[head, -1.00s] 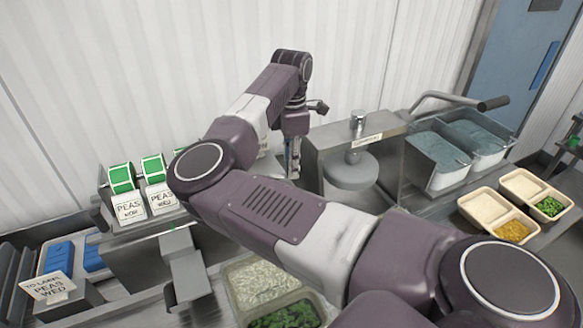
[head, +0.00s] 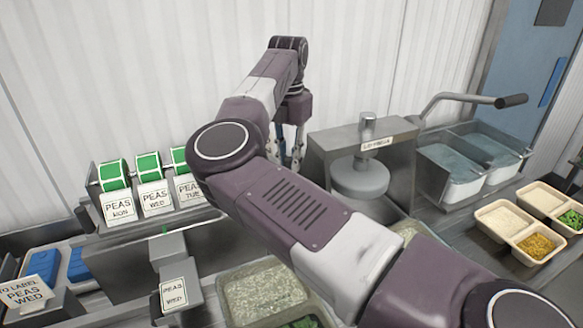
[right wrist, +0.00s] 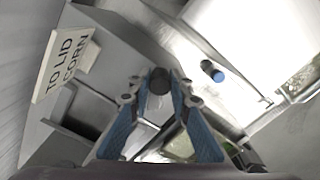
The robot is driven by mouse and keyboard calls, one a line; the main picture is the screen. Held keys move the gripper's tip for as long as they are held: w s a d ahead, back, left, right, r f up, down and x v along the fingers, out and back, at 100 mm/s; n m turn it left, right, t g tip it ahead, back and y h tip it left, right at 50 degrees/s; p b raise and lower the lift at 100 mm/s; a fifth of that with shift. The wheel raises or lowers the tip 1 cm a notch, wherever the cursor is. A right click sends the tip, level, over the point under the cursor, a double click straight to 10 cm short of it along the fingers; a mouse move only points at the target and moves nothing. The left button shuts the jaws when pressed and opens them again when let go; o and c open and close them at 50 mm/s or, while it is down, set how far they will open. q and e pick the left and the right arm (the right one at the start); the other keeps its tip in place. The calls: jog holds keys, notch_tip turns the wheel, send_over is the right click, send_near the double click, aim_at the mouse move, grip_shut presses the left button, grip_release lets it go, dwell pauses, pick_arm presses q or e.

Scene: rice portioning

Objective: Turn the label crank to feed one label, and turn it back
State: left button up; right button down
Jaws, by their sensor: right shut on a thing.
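My right gripper (head: 287,152) is at the back, between the label machine and the press. In the right wrist view its blue fingers (right wrist: 160,88) close on a dark round knob (right wrist: 159,76), which I take for the label crank's handle. The rest of the crank is hidden by my arm in the head view. The label machine (head: 130,262) carries green label rolls (head: 149,166) with cards for MON, WED and TUE. A white label (head: 174,292) reading PEAS WED shows on its grey front block. My left gripper is out of view.
The press (head: 359,178) and its long handle (head: 512,101) stand to the right. A tray (head: 232,318) of rice and peas lies in front, partly under my arm. A TO LID CORN card (right wrist: 64,52) and a blue-ended knob (right wrist: 213,71) show in the wrist view.

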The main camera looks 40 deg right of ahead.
aim_at(287, 158)
jog(key=shift+w+r+n, duration=0.1)
jog(key=shift+w+n, duration=0.15)
jog(key=shift+n, duration=0.25)
jog(key=c, duration=1.8)
grip_release()
jog(key=shift+o, duration=0.2)
notch_tip(287, 158, up, 12)
